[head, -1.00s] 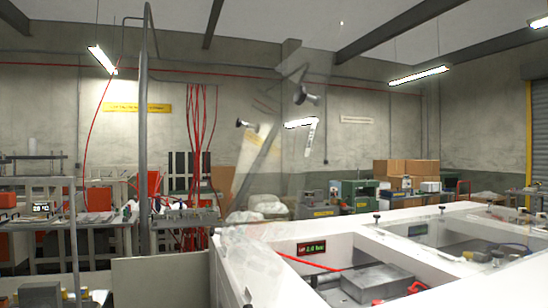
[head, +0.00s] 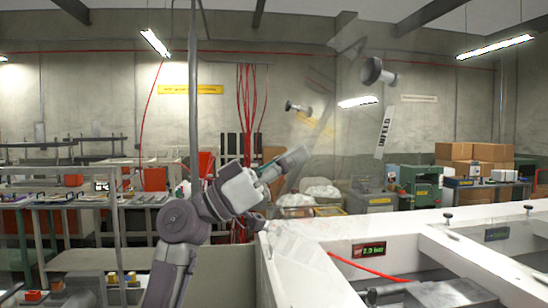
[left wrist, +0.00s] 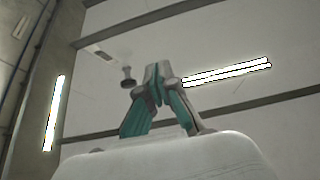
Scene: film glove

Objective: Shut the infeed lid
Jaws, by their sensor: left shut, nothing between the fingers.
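The infeed lid (head: 345,115) is a clear panel standing raised and tilted above the white machine. It carries a dark round knob (head: 373,72), a second knob (head: 297,107) and a white label strip (head: 384,132). Its clear edges are hard to make out. My left gripper (head: 303,156) is shut and empty, in front of the lid's lower left part, below the second knob. I cannot tell whether it touches the panel. In the left wrist view the shut fingers (left wrist: 157,78) point upward, with a knob (left wrist: 128,76) just left of the tips. My right gripper is out of view.
The white machine frame (head: 450,245) fills the lower right, with an open bay holding a grey block (head: 440,293) and a red hose (head: 370,268). A pressure display (head: 369,250) sits on its inner wall. A grey upright pole (head: 193,90) stands at left.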

